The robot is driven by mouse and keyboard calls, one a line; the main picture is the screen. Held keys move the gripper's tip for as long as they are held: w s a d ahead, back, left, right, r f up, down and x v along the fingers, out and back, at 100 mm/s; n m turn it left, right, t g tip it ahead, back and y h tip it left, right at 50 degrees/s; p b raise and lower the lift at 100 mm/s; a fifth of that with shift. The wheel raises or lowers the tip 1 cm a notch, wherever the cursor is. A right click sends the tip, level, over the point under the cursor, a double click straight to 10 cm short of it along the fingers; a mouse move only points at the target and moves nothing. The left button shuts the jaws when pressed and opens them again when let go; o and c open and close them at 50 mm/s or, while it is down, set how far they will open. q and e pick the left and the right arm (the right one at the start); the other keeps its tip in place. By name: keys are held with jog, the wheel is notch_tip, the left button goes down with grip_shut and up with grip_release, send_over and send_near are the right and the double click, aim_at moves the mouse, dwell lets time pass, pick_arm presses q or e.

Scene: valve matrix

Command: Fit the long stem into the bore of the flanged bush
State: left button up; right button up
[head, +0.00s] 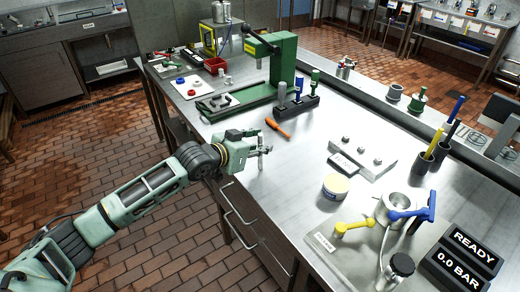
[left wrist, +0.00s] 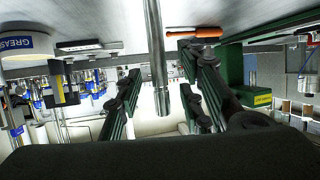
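My left gripper (head: 265,150) is over the near left edge of the bench. In the left wrist view its two fingers (left wrist: 160,92) stand apart. A long, slim, bright metal stem (left wrist: 157,50) runs between them, with a visible gap on each side. The stem shows only as a small upright sliver (head: 261,163) by the gripper in the head view. I cannot tell for sure which part is the flanged bush; a grey, hollow round part (head: 394,92) stands at the far right edge of the bench. My right gripper is not in view.
An orange-handled tool (head: 278,128) lies beyond the gripper. A green press (head: 284,65) and a dark rack (head: 297,108) stand behind it. A metal block (head: 362,158), grease tin (head: 335,187) and valve fixture (head: 397,207) are to the right. The bench between is bare.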

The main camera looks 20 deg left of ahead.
pick_arm(q)
jog(key=shift+w+d+f, duration=0.25)
jog(key=shift+w, duration=0.15)
grip_shut()
jog(key=shift+r, duration=0.1)
